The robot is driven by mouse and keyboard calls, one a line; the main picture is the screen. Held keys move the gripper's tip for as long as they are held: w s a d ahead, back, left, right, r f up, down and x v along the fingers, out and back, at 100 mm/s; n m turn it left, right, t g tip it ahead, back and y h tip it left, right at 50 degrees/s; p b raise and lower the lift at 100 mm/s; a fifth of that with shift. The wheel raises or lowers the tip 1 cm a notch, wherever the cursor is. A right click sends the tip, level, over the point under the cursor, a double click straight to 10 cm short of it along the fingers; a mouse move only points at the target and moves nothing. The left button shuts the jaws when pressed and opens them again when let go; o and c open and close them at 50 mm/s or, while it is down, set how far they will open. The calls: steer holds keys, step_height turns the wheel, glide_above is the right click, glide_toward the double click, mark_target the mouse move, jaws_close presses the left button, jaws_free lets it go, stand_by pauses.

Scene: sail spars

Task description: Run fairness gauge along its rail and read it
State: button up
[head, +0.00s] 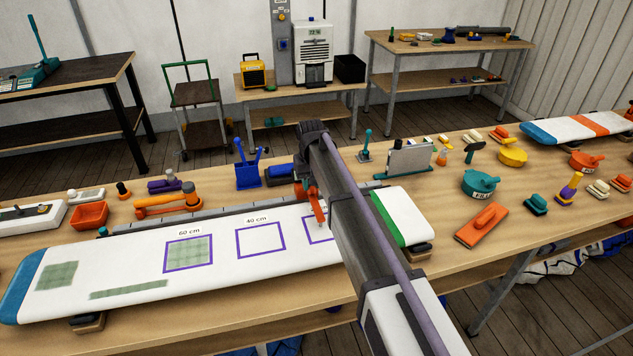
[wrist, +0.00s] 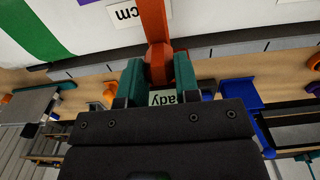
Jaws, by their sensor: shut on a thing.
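The orange fairness gauge (wrist: 153,30) is between the teal fingers of my gripper (wrist: 158,88), which is shut on it. A small pale display reading "…ady" (wrist: 163,98) shows between the fingers, partly covered. In the head view the gauge's orange arm (head: 318,206) reaches over the white spar (head: 120,248) near a third purple square, partly hidden by my arm. The grey rail (head: 215,214) runs along the spar's back edge and also shows in the wrist view (wrist: 235,50). Purple squares marked 60 cm (head: 188,255) and 40 cm (head: 260,240) lie to the left.
A blue holder (head: 248,176) and an orange clamp-like tool (head: 168,204) stand behind the rail. A grey upright plate (head: 408,160) stands to the right. Teal pots, an orange block (head: 481,226) and small tools crowd the right side of the bench.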

steer(key=shift+s+a, duration=0.85)
steer(key=shift+a, duration=2.05)
steer(key=shift+s+a, duration=0.85)
steer(key=shift+a, duration=2)
steer(key=shift+s+a, duration=0.85)
steer(key=shift+a, duration=2.05)
steer(key=shift+s+a, duration=1)
steer(key=shift+a, duration=2.2)
steer(key=shift+s+a, duration=0.95)
steer(key=shift+a, duration=2.25)
steer(key=shift+s+a, duration=1)
steer(key=shift+a, duration=2.2)
steer(key=o, duration=0.9)
steer(key=shift+o, duration=0.2)
steer(key=shift+r, duration=0.1)
